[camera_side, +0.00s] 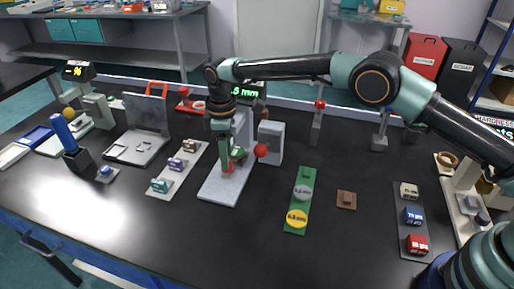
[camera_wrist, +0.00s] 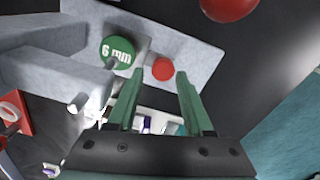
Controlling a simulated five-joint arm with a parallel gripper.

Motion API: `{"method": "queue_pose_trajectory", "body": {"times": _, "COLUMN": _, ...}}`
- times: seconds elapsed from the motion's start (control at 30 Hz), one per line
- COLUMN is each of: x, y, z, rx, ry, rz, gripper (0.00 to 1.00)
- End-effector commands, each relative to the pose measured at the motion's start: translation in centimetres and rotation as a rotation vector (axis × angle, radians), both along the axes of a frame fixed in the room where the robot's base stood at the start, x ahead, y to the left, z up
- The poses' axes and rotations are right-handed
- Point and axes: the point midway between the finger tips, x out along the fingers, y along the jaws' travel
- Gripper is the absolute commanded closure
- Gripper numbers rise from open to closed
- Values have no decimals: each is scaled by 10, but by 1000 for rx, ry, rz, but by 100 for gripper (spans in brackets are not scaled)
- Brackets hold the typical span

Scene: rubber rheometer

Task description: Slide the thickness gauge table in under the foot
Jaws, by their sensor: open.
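The thickness gauge (camera_side: 222,192) is a pale grey stand with a flat base plate, a column and a head, in the middle of the bench. In the wrist view, a green disc marked 6 mm (camera_wrist: 117,50) rests on a darker grey table (camera_wrist: 138,38) over the base plate. A red knob (camera_wrist: 163,69) is beside the table. My gripper (camera_wrist: 157,80) is open and points down over the base, with the red knob just ahead of and between its fingertips. In the side view my gripper (camera_side: 233,160) hides much of the table. The foot cannot be clearly made out.
A lever with a red ball (camera_side: 261,150) sticks out by the gauge head. A green strip (camera_side: 301,203) with discs lies to the right. A pale rack (camera_side: 179,170) with several small blocks lies to the left. The front bench is clear.

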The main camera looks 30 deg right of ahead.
Motion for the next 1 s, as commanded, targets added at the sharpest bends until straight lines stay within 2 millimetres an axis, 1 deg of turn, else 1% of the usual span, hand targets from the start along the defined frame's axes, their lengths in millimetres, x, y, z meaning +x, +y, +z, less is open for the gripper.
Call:
{"method": "queue_pose_trajectory", "body": {"times": 0.03, "x": 1, "y": 0, "z": 11, "rx": 2, "ry": -4, "rz": 0, "gripper": 49}}
{"method": "queue_pose_trajectory", "body": {"times": 0.3, "x": 1, "y": 0, "z": 66, "rx": 2, "ry": -5, "rz": 0, "gripper": 49}}
{"method": "queue_pose_trajectory", "body": {"times": 0.4, "x": 1, "y": 0, "z": 82, "rx": 2, "ry": -5, "rz": -1, "gripper": 49}}
{"method": "queue_pose_trajectory", "body": {"times": 0.5, "x": 1, "y": 0, "z": 93, "rx": 1, "ry": -3, "rz": -1, "gripper": 49}}
{"method": "queue_pose_trajectory", "body": {"times": 0.67, "x": 0, "y": -1, "z": 101, "rx": 0, "ry": -1, "rz": -1, "gripper": 49}}
{"method": "queue_pose_trajectory", "body": {"times": 1.0, "x": 0, "y": -1, "z": 103, "rx": 1, "ry": -2, "rz": -3, "gripper": 49}}
